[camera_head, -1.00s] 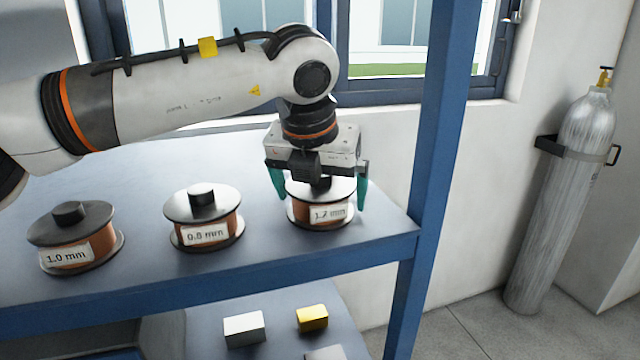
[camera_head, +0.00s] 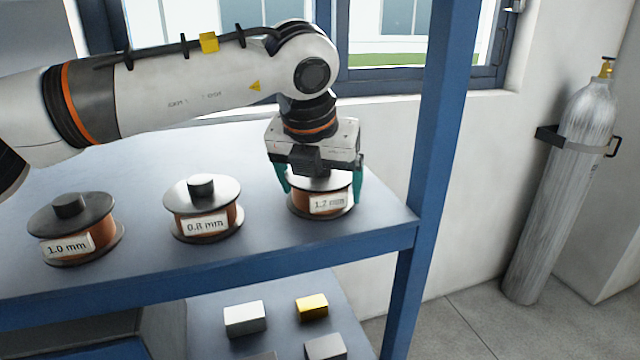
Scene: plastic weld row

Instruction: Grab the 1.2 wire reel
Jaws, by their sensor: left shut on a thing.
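The 1.2 mm wire reel (camera_head: 322,203) is a copper-coloured spool with grey flanges and a white label. It stands upright at the right end of the blue shelf (camera_head: 270,250). My left gripper (camera_head: 320,186) comes down over it from above, with a teal finger on either side of its top flange. The gripper is shut on the reel, and its body hides the reel's hub. The reel appears to be still on the shelf. My right gripper is out of view.
The 0.8 mm reel (camera_head: 204,222) and the 1.0 mm reel (camera_head: 72,243) stand to the left on the same shelf. A blue post (camera_head: 436,150) rises close on the right. Small blocks, one of them yellow (camera_head: 312,306), lie on a lower shelf. A gas cylinder (camera_head: 560,190) stands by the wall.

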